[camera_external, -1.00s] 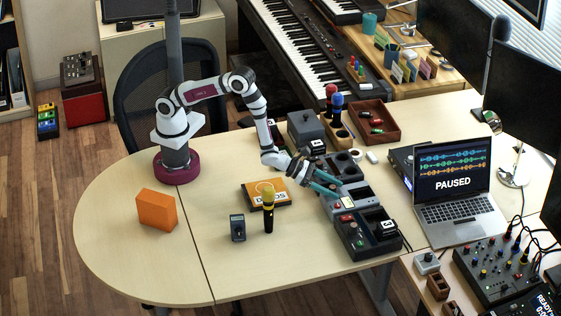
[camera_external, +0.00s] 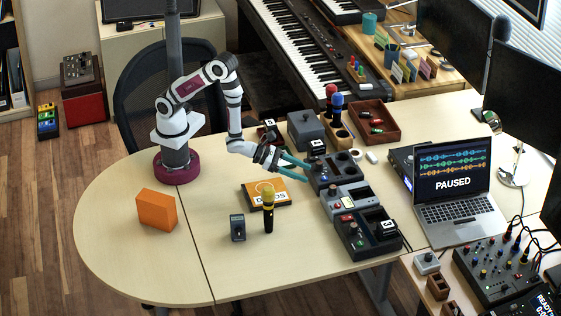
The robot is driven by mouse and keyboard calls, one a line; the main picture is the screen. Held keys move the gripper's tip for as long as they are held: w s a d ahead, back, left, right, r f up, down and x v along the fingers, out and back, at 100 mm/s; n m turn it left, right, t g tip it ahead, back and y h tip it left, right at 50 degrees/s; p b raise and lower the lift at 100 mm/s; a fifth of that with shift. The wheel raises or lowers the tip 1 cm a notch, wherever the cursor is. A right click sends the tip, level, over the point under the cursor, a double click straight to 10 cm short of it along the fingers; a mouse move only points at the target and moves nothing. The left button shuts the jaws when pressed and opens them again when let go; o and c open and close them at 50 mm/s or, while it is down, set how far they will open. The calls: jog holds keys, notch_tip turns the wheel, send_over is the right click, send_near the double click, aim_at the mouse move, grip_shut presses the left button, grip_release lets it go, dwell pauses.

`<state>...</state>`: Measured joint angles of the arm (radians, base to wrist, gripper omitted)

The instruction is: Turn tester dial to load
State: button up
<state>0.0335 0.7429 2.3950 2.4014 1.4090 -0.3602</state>
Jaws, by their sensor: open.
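A row of three box-like units stands right of the table's middle: a dark back unit (camera_external: 341,158), a lighter grey middle unit (camera_external: 357,191) and a dark front unit (camera_external: 372,213). Small knobs and buttons show on their left parts. I cannot tell which one is the tester dial or read its setting. My gripper (camera_external: 307,172) is open and empty, with its teal fingers spread and pointing right. The fingertips are at the left side of the back unit in the picture; I cannot tell whether they touch it.
A yellow-topped microphone (camera_external: 268,209), a small grey device (camera_external: 237,228) and an orange box (camera_external: 157,211) stand left of the units. An orange-and-black case (camera_external: 258,192) lies below my gripper. A laptop (camera_external: 452,185) is to the right.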

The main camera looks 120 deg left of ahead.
aim_at(331, 187)
jog(key=s+d+r+n+g+y, duration=0.1)
jog(key=d+n+g+y, duration=0.15)
jog(key=d+n, duration=0.2)
jog(key=shift+t+y, duration=0.25)
jog(key=shift+y, duration=0.3)
jog(key=x, duration=1.4)
jog(key=shift+w+f, duration=0.25)
jog(key=shift+w, duration=0.05)
grip_shut()
